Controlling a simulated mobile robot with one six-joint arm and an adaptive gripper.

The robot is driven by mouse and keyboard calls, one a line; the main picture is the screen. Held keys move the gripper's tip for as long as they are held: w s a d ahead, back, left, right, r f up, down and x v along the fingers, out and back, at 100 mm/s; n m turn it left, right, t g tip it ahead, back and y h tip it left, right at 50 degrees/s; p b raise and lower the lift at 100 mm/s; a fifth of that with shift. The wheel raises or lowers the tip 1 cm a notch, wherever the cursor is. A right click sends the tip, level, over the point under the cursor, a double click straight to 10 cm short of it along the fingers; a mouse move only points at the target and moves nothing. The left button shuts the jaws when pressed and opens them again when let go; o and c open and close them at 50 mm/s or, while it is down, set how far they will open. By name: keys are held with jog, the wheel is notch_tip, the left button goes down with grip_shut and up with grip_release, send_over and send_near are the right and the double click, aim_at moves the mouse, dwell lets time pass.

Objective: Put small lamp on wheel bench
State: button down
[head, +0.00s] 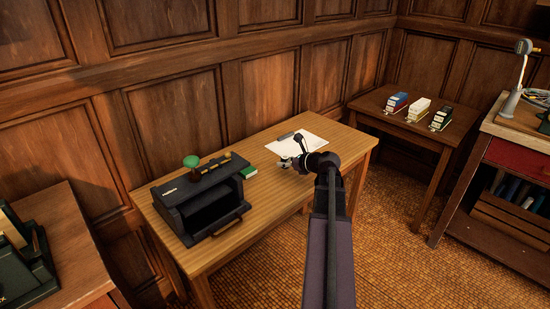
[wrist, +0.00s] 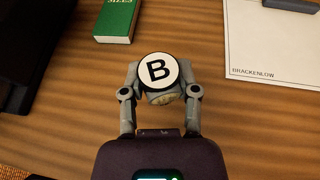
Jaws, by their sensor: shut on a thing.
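My gripper (head: 291,162) is low over the wooden table (head: 255,215) in the head view. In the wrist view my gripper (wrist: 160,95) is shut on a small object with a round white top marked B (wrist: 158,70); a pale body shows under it. I cannot tell whether this is the small lamp, or whether it touches the table. A green-topped, mushroom-shaped thing (head: 191,161) stands on the black case, and a grey gooseneck lamp (head: 523,47) is on the bench at the right (head: 506,131). No wheels show, so I cannot tell which is the wheel bench.
An open black case (head: 180,205) fills the table's left end. A green book (head: 248,172) and a clipboard with white paper (head: 315,138) lie near my gripper. Several small boxes (head: 419,108) stand on the back table.

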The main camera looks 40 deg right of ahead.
jog(key=b, duration=0.1)
send_over(276, 160)
jog(key=shift+f, duration=0.55)
jog(key=shift+f, duration=0.1)
jog(key=shift+f+b, duration=1.65)
jog(key=shift+b, duration=0.1)
jog(key=shift+f, duration=0.1)
jog(key=shift+c, duration=1.8)
grip_release()
